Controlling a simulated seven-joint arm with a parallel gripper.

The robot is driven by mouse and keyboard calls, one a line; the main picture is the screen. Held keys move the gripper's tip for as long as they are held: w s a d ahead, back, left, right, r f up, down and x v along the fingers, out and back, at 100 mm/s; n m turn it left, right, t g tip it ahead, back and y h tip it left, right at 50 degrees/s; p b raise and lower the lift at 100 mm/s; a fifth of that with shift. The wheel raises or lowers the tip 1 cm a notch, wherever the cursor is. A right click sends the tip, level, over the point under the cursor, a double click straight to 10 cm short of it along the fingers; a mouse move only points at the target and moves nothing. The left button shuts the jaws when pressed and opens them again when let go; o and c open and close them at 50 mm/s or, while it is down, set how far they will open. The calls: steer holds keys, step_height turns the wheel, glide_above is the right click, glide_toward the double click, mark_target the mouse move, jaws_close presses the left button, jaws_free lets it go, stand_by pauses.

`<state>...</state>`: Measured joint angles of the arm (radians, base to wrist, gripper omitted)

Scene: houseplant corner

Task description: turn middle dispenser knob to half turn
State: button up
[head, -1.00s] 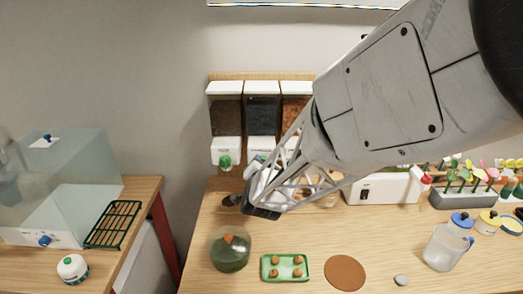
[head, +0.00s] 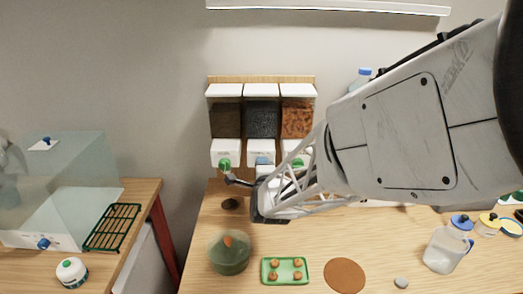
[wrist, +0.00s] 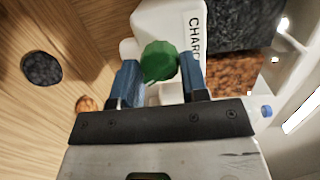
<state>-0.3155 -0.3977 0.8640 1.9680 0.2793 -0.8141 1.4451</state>
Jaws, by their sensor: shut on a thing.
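Three wall dispensers hang at the back: left with brown fill (head: 226,120), middle with black fill (head: 262,120), right with orange bark (head: 297,118). Green knobs show on the left dispenser (head: 225,164) and the right dispenser (head: 297,163). The middle knob is hidden by my gripper (head: 262,166) in the head view. In the wrist view, the middle green knob (wrist: 158,60) sits between the blue fingers of my gripper (wrist: 158,80), which is shut on it. The white dispenser front (wrist: 170,18) carries a partly visible label starting "CHAR". The knob's exact angle is hard to read.
A glass tank (head: 75,165) stands left. My arm covers the right back.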

steer(key=m, duration=0.5)
steer(key=shift+m+t, duration=0.3)
steer(key=shift+m, duration=0.1)
steer(key=o, duration=0.9)
steer(key=shift+s+y, duration=0.15)
steer(key=shift+y, duration=0.25)
steer(key=s+d, duration=0.1)
steer(key=s, duration=0.6)
steer(key=shift+s, duration=0.2)
steer(key=shift+d, duration=0.1)
